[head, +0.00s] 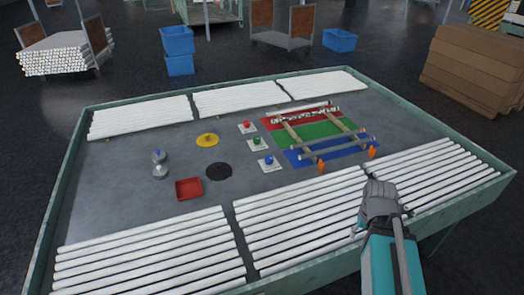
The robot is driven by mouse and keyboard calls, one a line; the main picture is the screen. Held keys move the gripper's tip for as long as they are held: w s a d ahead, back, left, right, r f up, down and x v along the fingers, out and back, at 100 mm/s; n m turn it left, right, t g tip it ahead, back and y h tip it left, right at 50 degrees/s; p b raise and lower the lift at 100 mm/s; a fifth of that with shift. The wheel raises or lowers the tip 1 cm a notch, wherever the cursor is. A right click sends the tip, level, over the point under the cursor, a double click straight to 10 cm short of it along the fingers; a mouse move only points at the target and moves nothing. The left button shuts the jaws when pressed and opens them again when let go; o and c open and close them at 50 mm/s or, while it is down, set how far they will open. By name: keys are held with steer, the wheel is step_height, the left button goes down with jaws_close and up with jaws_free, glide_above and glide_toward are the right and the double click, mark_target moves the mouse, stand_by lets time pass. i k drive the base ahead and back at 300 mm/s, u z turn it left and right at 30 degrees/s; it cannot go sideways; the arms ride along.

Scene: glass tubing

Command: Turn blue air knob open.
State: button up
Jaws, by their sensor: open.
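The blue knob (269,160) sits on a small white plate near the middle of the table, the nearest of three such knobs. A green knob (257,141) and a red knob (247,124) stand on their own plates behind it. My gripper (380,190) is at the right, over the front-right rows of glass tubes, well apart from the blue knob. It is open; its fingers are small and partly hidden by its body. The knob's turn position is too small to tell.
A rack (322,132) with tubes stands over red, green and blue mats right of the knobs. Orange pieces (321,167) stand before it. A black disc (219,171), red tray (189,189), yellow disc (207,140) and metal burner-like object (160,168) lie left. White tubes (150,250) fill the front.

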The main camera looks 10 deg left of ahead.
mark_target(269, 159)
steer(key=u, duration=0.3)
steer(key=i, duration=0.7)
steer(key=u, duration=0.4)
steer(key=k, duration=0.9)
steer(key=u, duration=0.1)
steer(key=i, duration=0.8)
steer(key=u, duration=0.05)
